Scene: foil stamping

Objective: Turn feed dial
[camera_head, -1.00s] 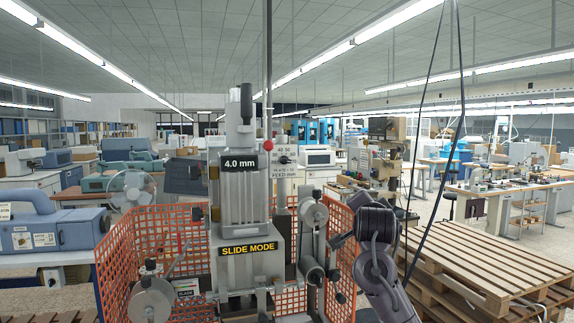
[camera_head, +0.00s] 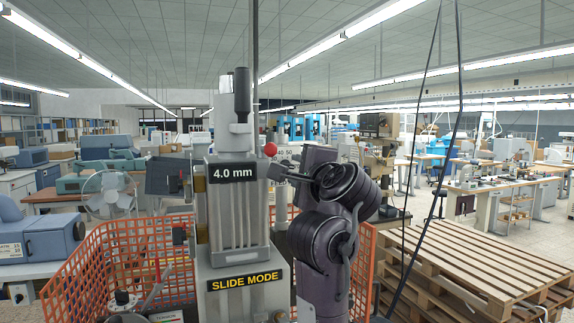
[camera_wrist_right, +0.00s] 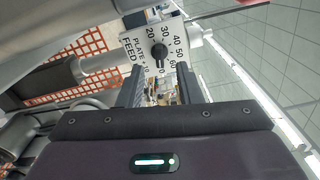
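The feed dial is a black knob (camera_wrist_right: 158,51) on a white plate marked "PLATE FEED" with a ring of numbers, at the top middle of the right wrist view. In the head view its panel (camera_head: 290,153) is partly hidden behind my right gripper and wrist. My right gripper (camera_wrist_right: 160,83) is open, its two dark fingers apart, pointing at the dial with the knob between and just beyond the tips. I see no grip on the knob. In the head view the right gripper (camera_head: 283,173) shows beside the grey machine head. My left gripper is not in view.
The grey machine column (camera_head: 238,205) with "4.0 mm" and "SLIDE MODE" labels stands left of my right arm. A red ball (camera_head: 270,150) sits near the dial panel. Orange mesh guards (camera_head: 75,265) surround the machine. Wooden pallets (camera_head: 475,270) lie at right.

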